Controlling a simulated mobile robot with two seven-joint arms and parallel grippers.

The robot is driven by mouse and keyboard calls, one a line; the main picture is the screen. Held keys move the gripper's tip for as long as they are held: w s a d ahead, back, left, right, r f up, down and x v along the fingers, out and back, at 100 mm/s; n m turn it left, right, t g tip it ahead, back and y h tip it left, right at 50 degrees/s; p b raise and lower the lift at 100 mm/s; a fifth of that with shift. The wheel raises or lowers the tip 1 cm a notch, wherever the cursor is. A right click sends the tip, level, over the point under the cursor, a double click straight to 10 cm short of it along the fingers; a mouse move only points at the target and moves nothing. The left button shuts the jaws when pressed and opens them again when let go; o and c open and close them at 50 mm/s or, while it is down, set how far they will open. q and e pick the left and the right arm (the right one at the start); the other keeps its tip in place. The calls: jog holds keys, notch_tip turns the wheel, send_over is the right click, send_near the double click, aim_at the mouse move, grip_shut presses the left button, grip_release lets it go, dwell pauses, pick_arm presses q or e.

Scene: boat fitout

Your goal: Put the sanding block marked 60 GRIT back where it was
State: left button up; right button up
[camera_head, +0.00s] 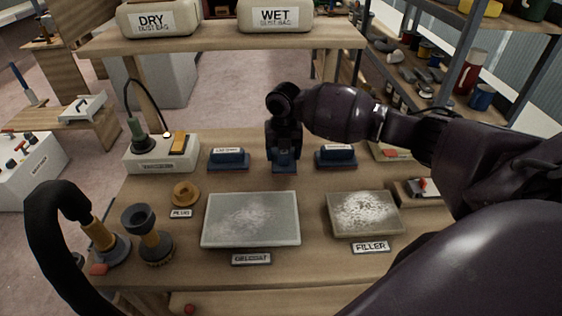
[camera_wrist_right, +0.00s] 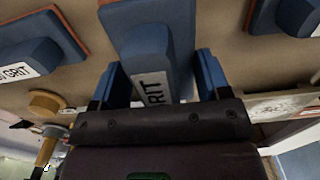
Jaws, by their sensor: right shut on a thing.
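My right gripper (camera_head: 284,150) is shut on a blue sanding block (camera_head: 284,166), between two other blocks at the back of the bench. In the right wrist view the blue fingers of my right gripper (camera_wrist_right: 159,68) stand either side of the handle of the held sanding block (camera_wrist_right: 148,40). Its label shows only part of "GRIT"; its number is hidden. The block looks at bench level, but I cannot tell whether it touches. A blue block (camera_head: 228,159) is to the left and another blue block (camera_head: 335,158) to the right; their numbers are unreadable. My left gripper is not in view.
A gelcoat panel (camera_head: 250,220) and a filler panel (camera_head: 364,213) lie in front on the bench. A shelf (camera_head: 220,38) with dust bags is behind.

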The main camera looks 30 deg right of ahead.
jog(key=shift+w+d+f+b, duration=0.3)
jog(key=shift+w+d+b, duration=0.35)
jog(key=shift+w, duration=0.25)
jog(key=shift+w+r, duration=0.1)
jog(key=shift+w, duration=0.15)
jog(key=shift+w+d+r, duration=0.1)
notch_tip(320, 180, down, 3)
jog(key=shift+f+b, duration=0.2)
jog(key=shift+b, duration=1)
jog(key=shift+f, duration=0.15)
jog(key=shift+r, duration=0.2)
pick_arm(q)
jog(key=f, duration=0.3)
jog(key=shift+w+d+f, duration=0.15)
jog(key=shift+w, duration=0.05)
pick_arm(e)
jog(key=shift+f, duration=0.1)
